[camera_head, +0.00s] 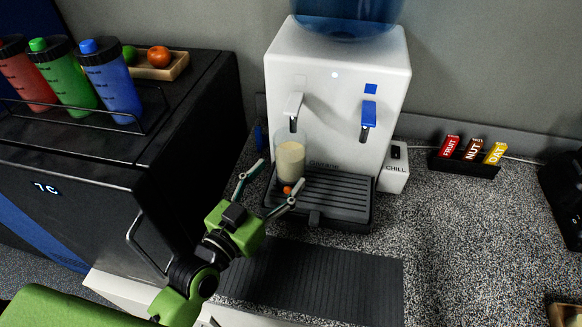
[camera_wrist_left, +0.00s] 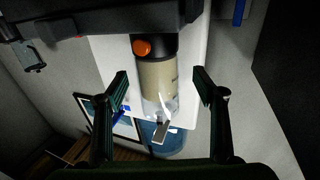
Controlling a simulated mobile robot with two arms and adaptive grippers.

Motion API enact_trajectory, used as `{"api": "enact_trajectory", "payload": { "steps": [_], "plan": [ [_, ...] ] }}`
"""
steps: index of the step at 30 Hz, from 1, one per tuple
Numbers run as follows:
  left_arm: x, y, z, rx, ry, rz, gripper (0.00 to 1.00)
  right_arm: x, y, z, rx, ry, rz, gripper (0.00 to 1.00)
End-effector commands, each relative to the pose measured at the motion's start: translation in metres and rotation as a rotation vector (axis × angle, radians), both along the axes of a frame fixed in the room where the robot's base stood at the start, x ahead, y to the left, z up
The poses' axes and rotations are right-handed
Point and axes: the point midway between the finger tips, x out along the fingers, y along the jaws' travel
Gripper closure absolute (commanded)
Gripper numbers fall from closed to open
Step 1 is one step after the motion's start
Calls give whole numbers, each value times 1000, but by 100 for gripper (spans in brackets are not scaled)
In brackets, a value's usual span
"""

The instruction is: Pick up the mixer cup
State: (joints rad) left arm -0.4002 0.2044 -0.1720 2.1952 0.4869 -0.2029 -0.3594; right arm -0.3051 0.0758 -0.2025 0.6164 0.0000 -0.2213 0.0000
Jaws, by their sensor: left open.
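The mixer cup (camera_head: 290,160) is a clear cup with cream-coloured contents and a small orange part at its base. It stands on the drip tray (camera_head: 340,193) of the white water dispenser, under the left tap. My left gripper (camera_head: 270,188) is open in front of the cup, with its fingers pointing toward it. In the left wrist view the cup (camera_wrist_left: 157,80) shows between the two spread fingers (camera_wrist_left: 160,85), apart from both. My right gripper is not in view.
The white dispenser (camera_head: 330,85) has a grey tap (camera_head: 293,105) just above the cup. A black fridge (camera_head: 190,130) with bottles in a rack stands at left. A dark mat (camera_head: 310,283) lies in front. A bar holder (camera_head: 465,167) sits at right.

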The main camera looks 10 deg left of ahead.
Motion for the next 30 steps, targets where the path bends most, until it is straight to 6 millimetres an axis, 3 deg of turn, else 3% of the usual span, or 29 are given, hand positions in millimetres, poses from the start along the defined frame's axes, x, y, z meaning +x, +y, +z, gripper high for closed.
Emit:
{"api": "enact_trajectory", "payload": {
  "steps": [4, 12, 20, 27, 30],
  "plan": [
    [13, -6, 4, -1, -1, 0, 37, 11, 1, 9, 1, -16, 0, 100],
    [45, -21, 3, 0, 1, 0, 37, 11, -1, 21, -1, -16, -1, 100],
    [48, -22, 1, 2, 2, 0, 37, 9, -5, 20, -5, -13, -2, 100],
    [48, -21, 1, 2, 2, 0, 92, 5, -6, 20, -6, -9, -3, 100],
    [48, -21, 3, 0, -3, 1, 92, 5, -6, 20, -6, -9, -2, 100]
  ]
}}
